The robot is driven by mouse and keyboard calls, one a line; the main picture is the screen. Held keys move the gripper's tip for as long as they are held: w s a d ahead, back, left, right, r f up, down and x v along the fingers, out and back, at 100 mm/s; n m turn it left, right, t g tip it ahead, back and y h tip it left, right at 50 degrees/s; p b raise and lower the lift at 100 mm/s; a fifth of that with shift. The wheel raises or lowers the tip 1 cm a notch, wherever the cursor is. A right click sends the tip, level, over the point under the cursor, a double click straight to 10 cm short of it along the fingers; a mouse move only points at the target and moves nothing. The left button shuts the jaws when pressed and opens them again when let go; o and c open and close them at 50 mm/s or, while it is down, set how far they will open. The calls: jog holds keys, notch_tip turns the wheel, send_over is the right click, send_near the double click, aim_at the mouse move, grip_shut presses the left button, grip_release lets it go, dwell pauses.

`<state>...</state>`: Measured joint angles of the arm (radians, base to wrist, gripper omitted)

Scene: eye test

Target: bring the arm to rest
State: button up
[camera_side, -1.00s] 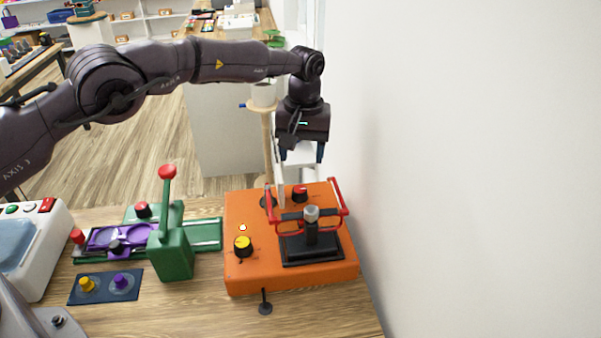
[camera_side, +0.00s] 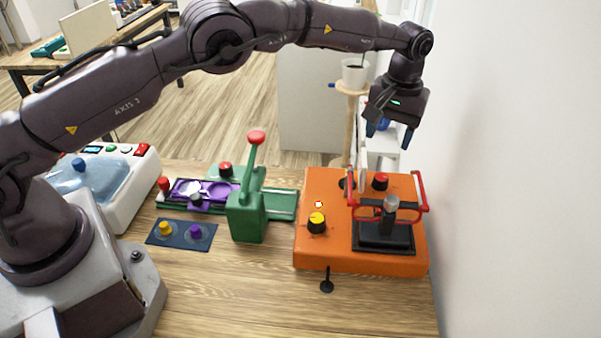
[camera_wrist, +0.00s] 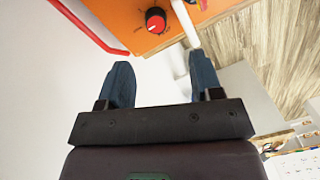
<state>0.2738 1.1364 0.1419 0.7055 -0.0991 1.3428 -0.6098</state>
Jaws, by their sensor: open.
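My gripper (camera_side: 389,140) hangs at the end of my arm, fingers down, above the back right of the orange box (camera_side: 322,255). Its two blue fingers are spread with nothing between them. The wrist view shows the open gripper (camera_wrist: 160,59) too, with the orange box (camera_wrist: 138,18) past the fingertips. A white bar (camera_wrist: 184,25) shows near the right fingertip there; I cannot tell how far it is from the finger. In the side view a gap shows between my fingers and the red handle frame (camera_side: 422,190) on the box.
The box carries a black-based stick (camera_side: 391,203), a yellow-topped knob (camera_side: 317,222) and a red knob (camera_side: 380,181). A green lever stand (camera_side: 246,218) is left of it. A white wall (camera_side: 520,180) rises close on the right.

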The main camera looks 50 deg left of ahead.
jog(key=s+a+r+m+t, duration=0.1)
jog(key=s+a+r+m, duration=0.1)
jog(key=s+a+r, duration=0.35)
jog(key=s+a+r+m, duration=0.2)
jog(key=s+r, duration=0.5)
jog(key=s, duration=0.4)
jog(key=s+a+r+t, duration=0.2)
jog(key=s+r, duration=0.1)
jog(key=s, duration=0.7)
jog(key=s+a+r+t, duration=0.2)
jog(key=s+t, duration=0.1)
jog(key=s, duration=0.7)
jog(key=shift+a+r+m, duration=0.4)
dwell(3.9)
